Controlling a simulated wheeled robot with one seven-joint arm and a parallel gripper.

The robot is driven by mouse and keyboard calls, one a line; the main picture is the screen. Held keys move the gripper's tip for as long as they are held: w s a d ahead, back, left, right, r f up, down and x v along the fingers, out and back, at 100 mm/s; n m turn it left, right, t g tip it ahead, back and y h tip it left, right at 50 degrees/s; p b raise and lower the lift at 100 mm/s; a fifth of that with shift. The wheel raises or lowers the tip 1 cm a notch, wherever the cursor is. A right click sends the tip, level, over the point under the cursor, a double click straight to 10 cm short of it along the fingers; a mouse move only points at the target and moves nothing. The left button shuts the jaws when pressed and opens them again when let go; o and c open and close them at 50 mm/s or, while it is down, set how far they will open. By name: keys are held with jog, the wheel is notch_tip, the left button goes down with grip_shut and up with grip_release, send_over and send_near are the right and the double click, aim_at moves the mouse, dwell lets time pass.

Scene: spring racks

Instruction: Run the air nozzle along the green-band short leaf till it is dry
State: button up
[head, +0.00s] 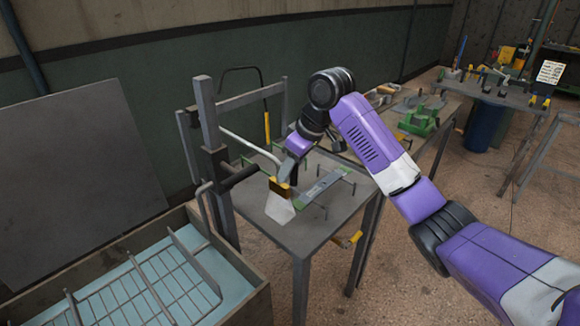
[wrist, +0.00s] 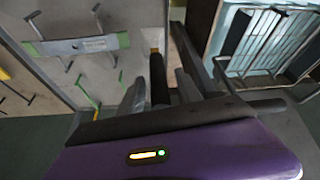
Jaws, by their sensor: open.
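The green-band short leaf is a flat grey strip (head: 322,187) with green ends, lying among upright pegs on the metal table. It also shows in the wrist view (wrist: 78,46), with a pale label at its middle. My gripper (head: 283,183) is open over the table, left of the leaf and apart from it. Below it in the head view are a yellow-brown piece and a pale wedge-shaped patch (head: 280,209); I cannot tell whether these are the air nozzle. In the wrist view a dark rod (wrist: 158,78) shows near the gripper fingers (wrist: 160,88), with a small orange piece beyond it.
A grey post frame (head: 209,130) with a black side arm stands at the table's left edge, close to my gripper. A wooden-sided tank (head: 255,308) with a wire rack is at lower left. Another bench with a green vise (head: 420,120) stands behind my arm.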

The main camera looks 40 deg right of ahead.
jog(key=shift+f, duration=0.15)
grip_shut()
dwell(1.4)
